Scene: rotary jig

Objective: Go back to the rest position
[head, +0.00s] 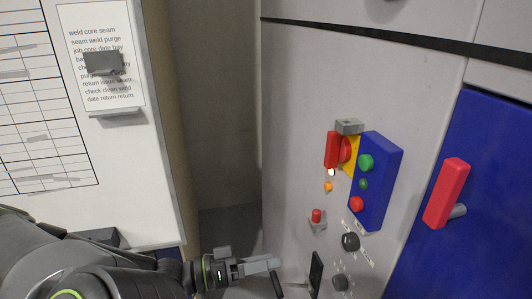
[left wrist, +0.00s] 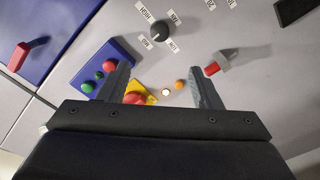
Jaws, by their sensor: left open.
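My left gripper (head: 274,273) is at the bottom middle of the head view, in front of the grey panel (head: 290,130). In the left wrist view its two fingers (left wrist: 160,78) stand wide apart with nothing between their tips. The panel face lies beyond them. A black rotary knob (left wrist: 160,30) with small labels around it shows above the fingers; it is also in the head view (head: 350,241). A red-tipped switch (left wrist: 212,68) is beside the right finger. The blue button box (left wrist: 92,72) is partly hidden by the left finger. My right gripper is out of view.
On the panel are a red button (head: 345,150) on a yellow plate with a red piece beside it, small lamps, and a second dark knob (head: 340,282). A red handle (head: 447,193) sticks out from a blue door (head: 490,150). A white board (head: 130,165) stands left.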

